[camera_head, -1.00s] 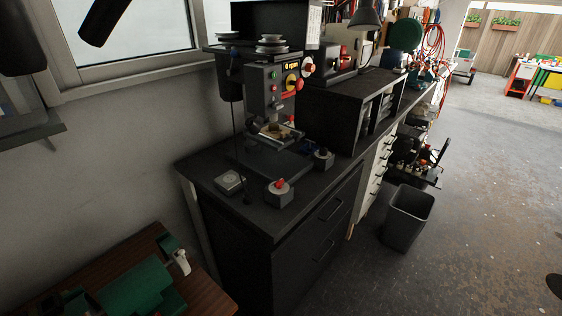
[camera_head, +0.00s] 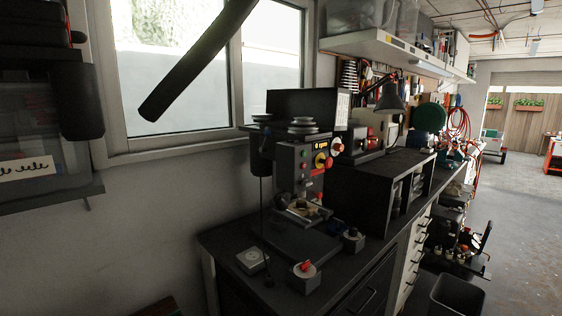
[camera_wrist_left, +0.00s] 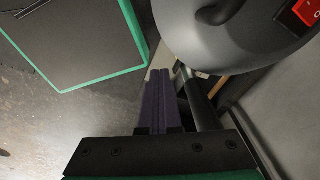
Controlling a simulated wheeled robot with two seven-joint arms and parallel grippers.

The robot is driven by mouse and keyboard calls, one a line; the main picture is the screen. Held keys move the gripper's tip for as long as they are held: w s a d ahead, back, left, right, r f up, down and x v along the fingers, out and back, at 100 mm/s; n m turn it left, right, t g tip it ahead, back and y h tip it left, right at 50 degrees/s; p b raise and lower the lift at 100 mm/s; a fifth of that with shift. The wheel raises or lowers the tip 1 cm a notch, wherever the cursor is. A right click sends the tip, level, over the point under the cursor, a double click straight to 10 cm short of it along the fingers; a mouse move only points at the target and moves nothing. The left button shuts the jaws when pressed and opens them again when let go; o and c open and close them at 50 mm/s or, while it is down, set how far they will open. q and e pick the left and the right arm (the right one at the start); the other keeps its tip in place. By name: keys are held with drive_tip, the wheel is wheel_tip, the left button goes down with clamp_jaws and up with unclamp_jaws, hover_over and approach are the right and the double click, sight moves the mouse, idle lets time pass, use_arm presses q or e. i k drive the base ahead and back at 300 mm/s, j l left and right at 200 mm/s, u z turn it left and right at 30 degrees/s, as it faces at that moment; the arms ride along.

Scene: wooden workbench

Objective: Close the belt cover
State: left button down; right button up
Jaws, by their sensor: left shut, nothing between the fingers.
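The belt cover (camera_head: 300,104) is a black box-like lid on top of the drill press (camera_head: 312,172). It stands raised, open, behind the pale stepped pulleys (camera_head: 303,126), which are exposed. My left gripper (camera_wrist_left: 168,76) shows only in the left wrist view, its dark fingers shut together and empty. A large grey rounded body (camera_wrist_left: 222,38) with a red switch is close to its fingertips; I cannot tell what it belongs to. The belt cover is not identifiable in that view. My right gripper is in neither view.
The drill press stands on a black cabinet (camera_head: 220,240) against the wall, below a window. A dark shelf unit (camera_head: 372,190) is right of it. An upper shelf (camera_head: 395,50) overhangs the bench. A bin (camera_head: 457,296) stands on the floor, which is open at right.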

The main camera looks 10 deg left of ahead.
sight(329, 107)
drive_tip(key=i+l, duration=0.75)
drive_tip(key=l, duration=0.3)
drive_tip(key=i+l, duration=0.8)
drive_tip(key=l, duration=0.2)
drive_tip(key=i+l, duration=0.35)
drive_tip(key=l, duration=0.15)
drive_tip(key=i+l+u, duration=0.15)
drive_tip(key=u, duration=0.25)
drive_tip(key=i+l+u, duration=0.1)
drive_tip(key=l+u, duration=0.2)
drive_tip(key=u, duration=0.15)
drive_tip(key=l+u, duration=0.25)
drive_tip(key=u, duration=0.15)
drive_tip(key=i+l+u, duration=0.1)
drive_tip(key=l+u, duration=0.2)
drive_tip(key=u, duration=0.15)
drive_tip(key=l+u, duration=0.4)
drive_tip(key=k+j+z, duration=0.15)
drive_tip(key=z, duration=0.25)
drive_tip(key=k+j+z, duration=0.2)
drive_tip(key=j+z, duration=0.25)
drive_tip(key=k+z, duration=0.2)
drive_tip(key=z, duration=0.2)
drive_tip(key=k+j+z, duration=0.15)
drive_tip(key=z, duration=0.3)
drive_tip(key=k+l, duration=0.05)
drive_tip(key=k, duration=0.05)
